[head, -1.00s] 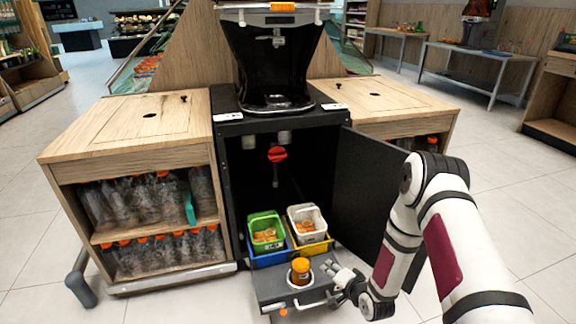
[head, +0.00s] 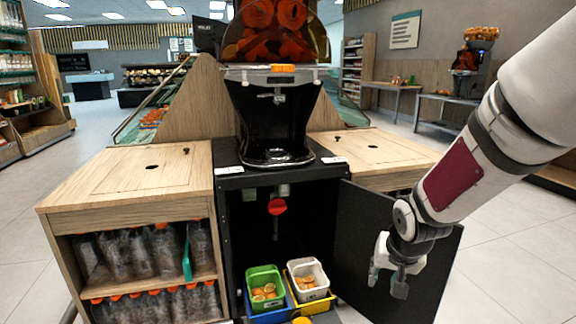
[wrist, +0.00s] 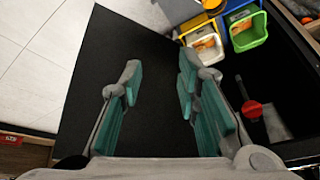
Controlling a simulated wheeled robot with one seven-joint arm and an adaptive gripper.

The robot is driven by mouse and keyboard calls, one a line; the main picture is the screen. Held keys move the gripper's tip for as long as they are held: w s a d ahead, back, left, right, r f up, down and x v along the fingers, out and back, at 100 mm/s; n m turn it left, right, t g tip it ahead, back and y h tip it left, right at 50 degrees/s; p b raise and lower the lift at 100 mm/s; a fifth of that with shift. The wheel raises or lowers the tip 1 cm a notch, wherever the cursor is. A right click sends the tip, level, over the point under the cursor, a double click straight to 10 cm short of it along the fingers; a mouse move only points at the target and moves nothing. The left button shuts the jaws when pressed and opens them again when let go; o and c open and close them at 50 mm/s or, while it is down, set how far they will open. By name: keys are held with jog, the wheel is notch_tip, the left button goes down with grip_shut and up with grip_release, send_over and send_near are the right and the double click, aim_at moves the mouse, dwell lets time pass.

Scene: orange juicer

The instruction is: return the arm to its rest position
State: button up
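My gripper (head: 388,281) is raised in front of the open black cabinet door (head: 385,245) at the right of the head view. In the wrist view my gripper (wrist: 155,95) has its teal-padded fingers spread apart with nothing between them. The black door panel (wrist: 115,75) lies beyond the fingers. My white arm reaches in from the upper right of the head view, bent down at the wrist.
A juicer (head: 272,110) stands on the black cabinet. Inside are a green bin (head: 262,277) and a white bin (head: 296,275) holding orange pieces, and a red tap (head: 277,206). Bottles (head: 140,254) fill the left shelf. Floor at right (head: 510,260) is clear.

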jog(key=s+a+r+n+g, duration=0.15)
jog(key=s+r, duration=0.25)
jog(key=s, duration=0.8)
jog(key=s+r+g, duration=0.2)
jog(key=s+r, duration=0.2)
jog(key=s, duration=0.8)
jog(key=s+a+r+n+g, duration=0.15)
jog(key=s+r, duration=0.35)
jog(key=s, duration=0.6)
notch_tip(320, 180, up, 36)
jog(key=d+t+p, duration=0.1)
jog(key=t+p, duration=0.3)
jog(key=p, duration=3.1)
jog(key=shift+s, duration=0.4)
